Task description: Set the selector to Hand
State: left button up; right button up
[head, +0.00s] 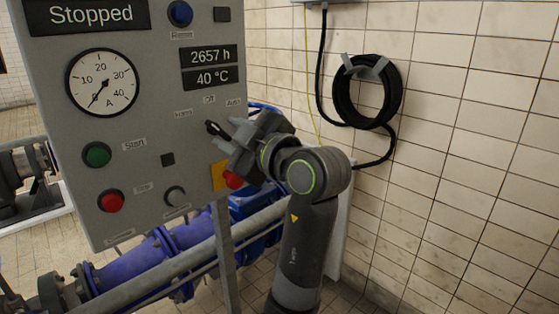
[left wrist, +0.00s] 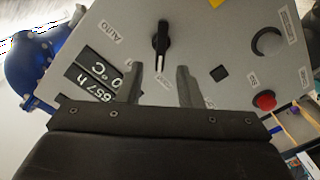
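The selector (head: 214,128) is a black knob on the grey panel, below the Hand, Off and Auto labels. In the left wrist view the selector (left wrist: 162,45) shows clearly, with a white pointer line. The line points toward a partly hidden label between my fingers; its place matches Hand (head: 183,114). The Auto label (left wrist: 113,32) lies off to one side. My left gripper (left wrist: 159,68) is open, its fingers apart and empty, with the knob beyond the fingertips. In the head view my left gripper (head: 225,138) is just right of the knob. My right gripper is not in view.
The panel carries a green button (head: 97,155), a red button (head: 111,202), a grey knob (head: 175,196) and a gauge (head: 102,82). A display (head: 93,14) reads Stopped. Blue pipes (head: 150,262) run below. A coiled black hose (head: 367,92) hangs on the tiled wall.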

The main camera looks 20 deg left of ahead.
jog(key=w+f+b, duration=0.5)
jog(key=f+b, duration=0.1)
jog(key=b, duration=0.4)
pick_arm(q)
jog(key=b+v, duration=0.4)
jog(key=v, duration=0.9)
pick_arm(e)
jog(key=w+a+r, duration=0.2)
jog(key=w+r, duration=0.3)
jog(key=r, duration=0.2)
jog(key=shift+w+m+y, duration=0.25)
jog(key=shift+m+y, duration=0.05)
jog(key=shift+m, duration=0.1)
pick_arm(q)
jog(key=shift+d, duration=0.1)
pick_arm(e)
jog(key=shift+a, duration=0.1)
